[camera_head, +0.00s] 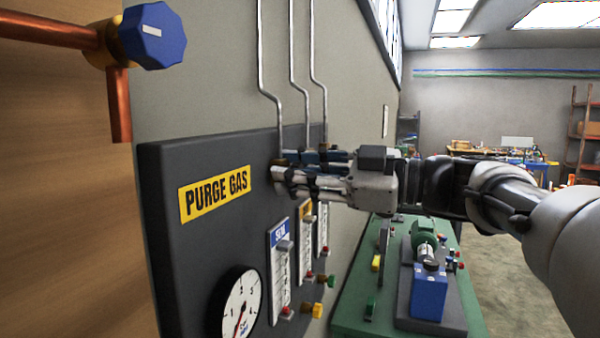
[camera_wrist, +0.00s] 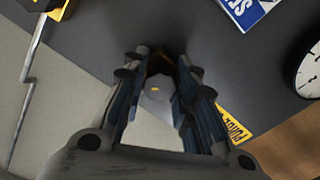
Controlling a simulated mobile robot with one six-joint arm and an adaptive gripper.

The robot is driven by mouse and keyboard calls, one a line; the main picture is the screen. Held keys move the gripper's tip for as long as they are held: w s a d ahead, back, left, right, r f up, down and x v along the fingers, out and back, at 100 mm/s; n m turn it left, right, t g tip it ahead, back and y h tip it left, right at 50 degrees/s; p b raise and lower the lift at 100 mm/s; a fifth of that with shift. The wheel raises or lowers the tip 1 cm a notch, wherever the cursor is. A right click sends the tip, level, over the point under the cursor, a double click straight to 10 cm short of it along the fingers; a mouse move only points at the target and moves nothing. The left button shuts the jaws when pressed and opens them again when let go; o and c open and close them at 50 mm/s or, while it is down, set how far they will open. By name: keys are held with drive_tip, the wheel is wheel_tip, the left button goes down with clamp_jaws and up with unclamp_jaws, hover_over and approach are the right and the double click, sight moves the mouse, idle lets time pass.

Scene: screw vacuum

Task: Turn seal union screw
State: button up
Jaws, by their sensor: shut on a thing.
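My gripper (camera_head: 283,172) is at the upper part of the dark purge gas panel (camera_head: 165,165), at the foot of the leftmost thin pipe (camera_head: 261,65). Its fingers are shut on the seal union screw, a small brass-brown fitting (camera_head: 277,162) that shows only in part beside the fingertips. In the wrist view, the two blue-grey fingers (camera_wrist: 160,68) stand on either side of this fitting, dark and shaded between their tips. The finger pads hide most of the screw, so its angle cannot be told.
Below my gripper is a flowmeter with a blue label (camera_head: 281,233), with other flowmeters to its right. A round gauge (camera_head: 238,305) and a yellow PURGE GAS label (camera_head: 214,194) are on the panel. A green bench (camera_head: 350,315) with a blue and green pump unit (camera_head: 428,290) stands lower right.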

drive_tip(key=shift+r, duration=0.2)
idle(0.4)
drive_tip(key=o, duration=0.8)
drive_tip(key=shift+a+f, duration=0.1)
drive_tip(key=shift+a, duration=0.1)
drive_tip(key=shift+o, duration=1.4)
drive_tip(key=shift+f, duration=0.1)
drive_tip(key=shift+d, duration=0.15)
drive_tip(key=v, duration=1.2)
